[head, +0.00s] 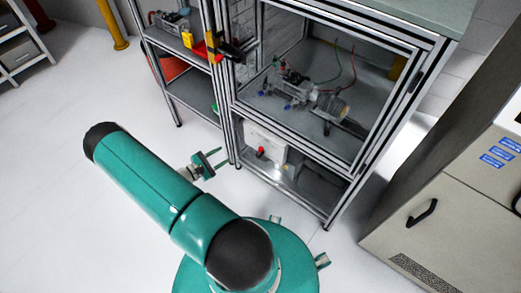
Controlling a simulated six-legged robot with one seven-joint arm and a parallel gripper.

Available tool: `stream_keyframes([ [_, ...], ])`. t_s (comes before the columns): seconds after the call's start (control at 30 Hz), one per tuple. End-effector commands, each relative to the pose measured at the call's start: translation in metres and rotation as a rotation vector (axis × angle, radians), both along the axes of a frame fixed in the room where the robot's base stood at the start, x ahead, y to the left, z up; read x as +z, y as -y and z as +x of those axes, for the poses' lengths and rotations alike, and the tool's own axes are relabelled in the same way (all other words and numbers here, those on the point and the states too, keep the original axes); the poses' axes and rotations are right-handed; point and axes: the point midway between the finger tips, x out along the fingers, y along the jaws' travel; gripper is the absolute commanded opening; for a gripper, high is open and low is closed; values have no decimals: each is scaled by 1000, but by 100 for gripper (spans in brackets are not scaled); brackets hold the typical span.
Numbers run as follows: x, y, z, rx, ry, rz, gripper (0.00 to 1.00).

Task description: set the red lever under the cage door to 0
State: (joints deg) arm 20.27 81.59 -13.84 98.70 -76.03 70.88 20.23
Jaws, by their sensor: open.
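A small red lever (261,151) shows on a pale box (270,140) in the lower bay of the framed cage, under the cage door (310,85). It is too small to tell its setting or read any marks. My gripper (220,156) is open and empty. It appears left of the lever in the picture, outside the cage frame and apart from it. My teal arm reaches across the lower left.
Behind the door sits a machine with wires (300,90). An open shelf unit (185,85) adjoins the cage on the left, with a red and yellow part (212,45) on the post. A beige cabinet (430,220) stands right. White floor at left is clear.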

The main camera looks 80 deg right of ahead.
Motion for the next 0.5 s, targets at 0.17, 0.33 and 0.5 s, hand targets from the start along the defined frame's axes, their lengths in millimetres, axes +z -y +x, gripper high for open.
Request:
stream_keyframes([
  [0.17,-59,10,-46,92,-142,4,41],
  [0.33,-85,13,-68,147,-206,12,41],
  [0.5,-90,20,-76,155,-216,12,41],
])
